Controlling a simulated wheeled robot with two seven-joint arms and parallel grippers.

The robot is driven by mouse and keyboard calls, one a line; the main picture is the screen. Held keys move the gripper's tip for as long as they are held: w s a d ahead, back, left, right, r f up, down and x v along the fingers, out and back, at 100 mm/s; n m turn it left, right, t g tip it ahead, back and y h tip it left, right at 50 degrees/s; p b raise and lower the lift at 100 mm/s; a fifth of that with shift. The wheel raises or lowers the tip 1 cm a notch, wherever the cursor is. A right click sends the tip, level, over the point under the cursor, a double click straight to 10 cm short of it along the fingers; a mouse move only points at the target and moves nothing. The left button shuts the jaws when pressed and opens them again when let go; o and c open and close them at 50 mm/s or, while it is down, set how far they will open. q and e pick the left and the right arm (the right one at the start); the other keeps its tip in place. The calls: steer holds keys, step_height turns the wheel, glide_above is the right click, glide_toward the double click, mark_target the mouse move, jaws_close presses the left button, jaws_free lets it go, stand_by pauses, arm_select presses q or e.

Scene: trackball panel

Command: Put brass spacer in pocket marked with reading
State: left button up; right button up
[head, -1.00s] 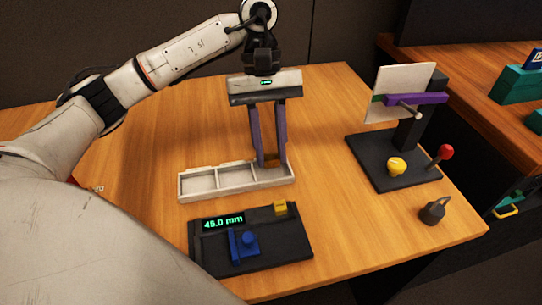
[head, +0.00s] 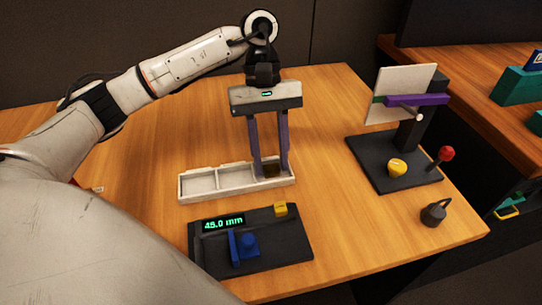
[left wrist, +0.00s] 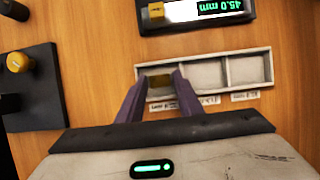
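The white three-pocket tray (head: 198,182) lies on the wooden table. The brass spacer (left wrist: 159,80) appears as a dark brassy block in the tray's end pocket, rightmost in the head view and leftmost in the left wrist view. My left gripper (head: 271,172) points down at that pocket. Its two purple fingers are apart, one on each side of the spacer; whether they touch it is unclear. The gauge panel (head: 292,246) in front of the tray shows a green reading (head: 223,221) of 45.0 mm. Small pocket labels (left wrist: 200,100) are too small to read surely. My right gripper is out of view.
The gauge panel carries a blue slider (head: 245,246) and a yellow block (head: 280,209). A black stand (head: 376,170) with a yellow knob (head: 397,168) and red-topped lever (head: 446,153) is at right. A dark grey knob (head: 433,213) sits near the table's right edge.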

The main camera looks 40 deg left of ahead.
arm_select(q)
steer(key=p+v, duration=0.2)
steer(key=v, duration=0.9)
steer(key=shift+r, duration=0.4)
steer(key=shift+w, duration=0.1)
